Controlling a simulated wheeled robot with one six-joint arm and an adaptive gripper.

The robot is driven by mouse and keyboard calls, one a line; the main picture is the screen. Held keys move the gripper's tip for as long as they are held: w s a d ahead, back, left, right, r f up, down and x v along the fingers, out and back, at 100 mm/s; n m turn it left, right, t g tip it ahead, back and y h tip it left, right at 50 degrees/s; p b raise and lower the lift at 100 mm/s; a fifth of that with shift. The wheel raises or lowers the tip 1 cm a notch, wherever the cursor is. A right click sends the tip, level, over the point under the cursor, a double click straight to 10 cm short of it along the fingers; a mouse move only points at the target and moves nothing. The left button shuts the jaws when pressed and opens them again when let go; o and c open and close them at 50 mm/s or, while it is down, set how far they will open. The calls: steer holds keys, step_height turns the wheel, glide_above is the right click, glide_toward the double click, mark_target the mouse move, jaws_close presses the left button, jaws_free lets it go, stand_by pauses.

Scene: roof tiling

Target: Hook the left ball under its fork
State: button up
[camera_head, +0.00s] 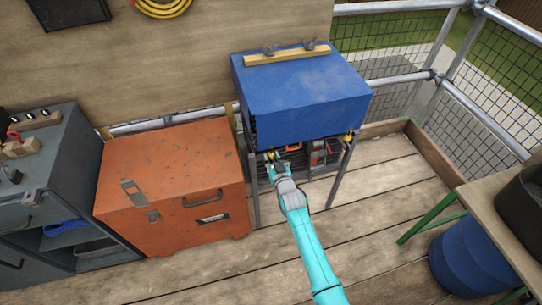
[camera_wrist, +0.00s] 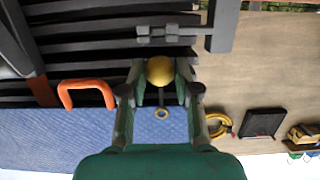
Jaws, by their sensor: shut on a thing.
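The left ball (camera_wrist: 159,70) is yellow and sits between the fingertips of my gripper (camera_wrist: 160,92), which is shut on it. In the head view my gripper (camera_head: 274,162) is at the front left lower corner of the blue cover (camera_head: 300,95) and largely hides the left ball. Another yellow ball (camera_head: 348,136) is at the front right corner.
The cover sits over a stand on metal legs (camera_head: 338,178), with dark slats and an orange handle (camera_wrist: 85,94) beneath. An orange chest (camera_head: 170,180) stands close on the left. A wooden bench (camera_head: 500,215) and blue barrel (camera_head: 470,258) are right. Floor in front is clear.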

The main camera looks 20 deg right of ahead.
steer(key=shift+s+f, duration=0.15)
steer(key=shift+s, duration=1)
steer(key=shift+s+f, duration=0.15)
steer(key=shift+s, duration=0.95)
step_height(320, 180, down, 8)
steer(key=shift+s+r, duration=0.15)
steer(key=shift+r, duration=0.1)
stand_by(0.4)
stand_by(0.3)
steer(key=shift+w+f, duration=0.1)
steer(key=shift+w, duration=2.3)
